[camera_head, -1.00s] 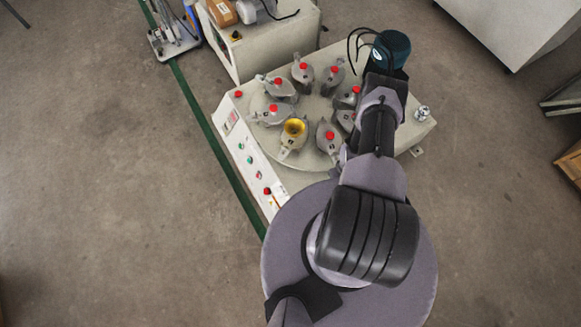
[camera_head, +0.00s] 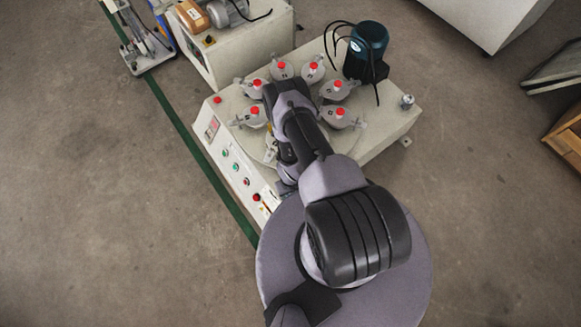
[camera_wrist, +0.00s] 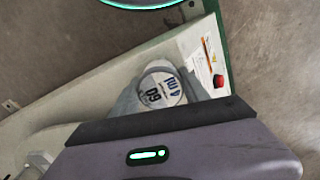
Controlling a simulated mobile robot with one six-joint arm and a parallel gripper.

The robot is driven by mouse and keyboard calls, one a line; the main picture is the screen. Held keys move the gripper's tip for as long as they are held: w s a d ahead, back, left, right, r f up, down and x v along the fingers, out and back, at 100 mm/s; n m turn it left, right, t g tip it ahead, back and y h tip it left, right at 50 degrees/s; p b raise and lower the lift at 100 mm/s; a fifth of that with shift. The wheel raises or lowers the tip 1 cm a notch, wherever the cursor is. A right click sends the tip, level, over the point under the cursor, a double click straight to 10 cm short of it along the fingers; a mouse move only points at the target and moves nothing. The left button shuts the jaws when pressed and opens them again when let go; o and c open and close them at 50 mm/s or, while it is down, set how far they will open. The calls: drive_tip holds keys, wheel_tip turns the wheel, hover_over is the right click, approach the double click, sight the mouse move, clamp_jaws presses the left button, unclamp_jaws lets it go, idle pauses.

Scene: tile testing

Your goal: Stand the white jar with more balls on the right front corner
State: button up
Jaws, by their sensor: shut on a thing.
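A white jar (camera_wrist: 163,84) with a round label top reading "60" shows in the wrist view, between the grey fingers of my gripper (camera_wrist: 162,101). My gripper is shut on it. The jar appears over the pale machine top, near the control panel; whether it touches the surface I cannot tell. In the head view my arm hides most of the gripper and the jar. I see no second white jar.
Several grey pots with red knobs, such as this grey pot (camera_head: 338,115), ring the turntable. A dark teal motor (camera_head: 368,45) with black cables stands at the back. A small metal fitting (camera_head: 407,101) sits at the right edge. A red button (camera_head: 257,197) is on the left panel.

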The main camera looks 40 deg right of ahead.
drive_tip(key=o, duration=1.5)
drive_tip(key=shift+f, duration=0.1)
